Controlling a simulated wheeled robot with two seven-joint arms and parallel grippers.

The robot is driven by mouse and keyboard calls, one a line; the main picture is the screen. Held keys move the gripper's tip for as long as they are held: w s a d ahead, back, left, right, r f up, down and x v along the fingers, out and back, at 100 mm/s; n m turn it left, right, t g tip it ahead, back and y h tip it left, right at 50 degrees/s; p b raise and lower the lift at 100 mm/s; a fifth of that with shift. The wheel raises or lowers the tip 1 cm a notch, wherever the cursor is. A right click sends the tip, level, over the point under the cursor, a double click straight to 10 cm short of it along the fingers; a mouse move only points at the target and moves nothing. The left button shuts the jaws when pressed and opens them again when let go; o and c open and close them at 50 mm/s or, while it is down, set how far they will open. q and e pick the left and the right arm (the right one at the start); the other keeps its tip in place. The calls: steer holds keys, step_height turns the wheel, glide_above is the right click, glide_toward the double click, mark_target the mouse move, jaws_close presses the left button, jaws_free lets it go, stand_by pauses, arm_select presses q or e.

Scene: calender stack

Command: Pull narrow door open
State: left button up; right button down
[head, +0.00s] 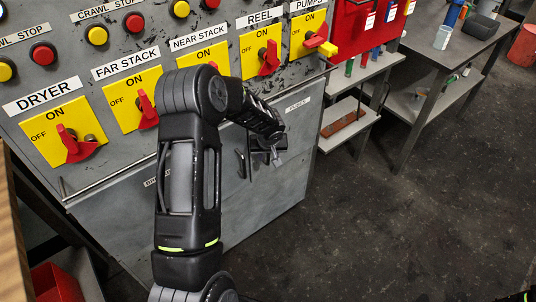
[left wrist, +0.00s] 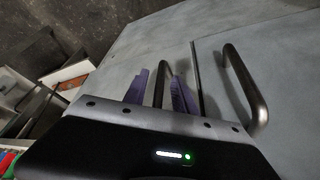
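The narrow door (left wrist: 145,50) is a grey metal panel at the cabinet's right end in the head view, beside the wide door (left wrist: 285,70). A thin dark seam parts them, and both look closed. The narrow door's dark bar handle (left wrist: 161,80) stands between the two purple fingers of my left gripper (left wrist: 160,92). The fingers are apart, with small gaps seen beside the bar; contact is not clear. In the head view my left gripper (head: 265,152) is at the door front, partly hidden by its own arm. The wide door's handle (left wrist: 246,85) is free. My right gripper is not in view.
Above the doors is a control panel with yellow switch plates (head: 133,98) and red knobs. A shelf (head: 350,125) and a grey table (head: 455,45) stand to the right. The dark floor (head: 400,220) in front of the narrow door is clear.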

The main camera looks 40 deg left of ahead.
arm_select(q)
steer(key=shift+c, duration=0.5)
jaws_close()
stand_by(0.8)
